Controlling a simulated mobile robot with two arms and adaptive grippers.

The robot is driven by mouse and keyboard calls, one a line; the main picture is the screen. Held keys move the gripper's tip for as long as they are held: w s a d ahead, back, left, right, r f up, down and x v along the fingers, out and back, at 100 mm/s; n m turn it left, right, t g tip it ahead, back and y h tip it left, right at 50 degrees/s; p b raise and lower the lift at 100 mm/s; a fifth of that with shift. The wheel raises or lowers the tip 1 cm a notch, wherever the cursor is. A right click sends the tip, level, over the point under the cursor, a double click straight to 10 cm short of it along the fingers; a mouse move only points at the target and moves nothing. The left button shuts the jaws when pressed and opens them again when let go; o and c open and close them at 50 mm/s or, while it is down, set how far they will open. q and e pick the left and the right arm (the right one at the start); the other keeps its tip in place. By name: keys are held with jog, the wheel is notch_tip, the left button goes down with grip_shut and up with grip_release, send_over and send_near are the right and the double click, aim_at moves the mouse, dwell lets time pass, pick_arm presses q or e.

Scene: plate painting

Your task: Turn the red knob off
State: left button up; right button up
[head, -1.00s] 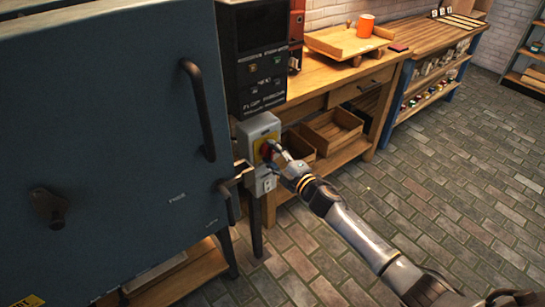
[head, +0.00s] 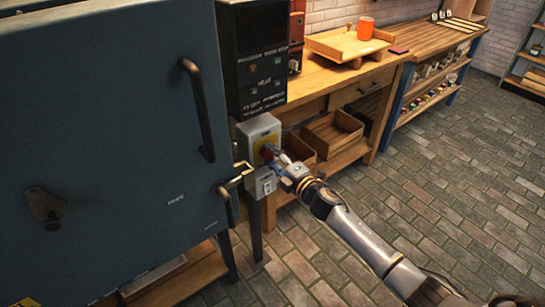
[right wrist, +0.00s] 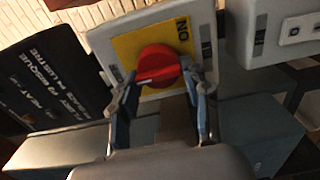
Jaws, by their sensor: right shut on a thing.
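The red knob (right wrist: 158,66) sits on a yellow plate (right wrist: 127,47) on a grey switch box. In the right wrist view its white mark points left, and the word "ON" is at the upper right of the plate. My right gripper (right wrist: 165,85) is shut on the knob, with one finger on each side of it. In the head view the gripper (head: 275,158) reaches the switch box (head: 250,132) from the right and partly hides the knob. My left gripper is not in view.
A large blue-grey kiln door (head: 110,140) with a dark handle fills the left. A black control panel (head: 257,60) is above the switch box. A wooden workbench (head: 330,85) with trays stands behind. The brick floor at the right is clear.

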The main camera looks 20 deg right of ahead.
jog(key=o, duration=1.1)
jog(key=shift+s, duration=0.1)
jog(key=v, duration=1.2)
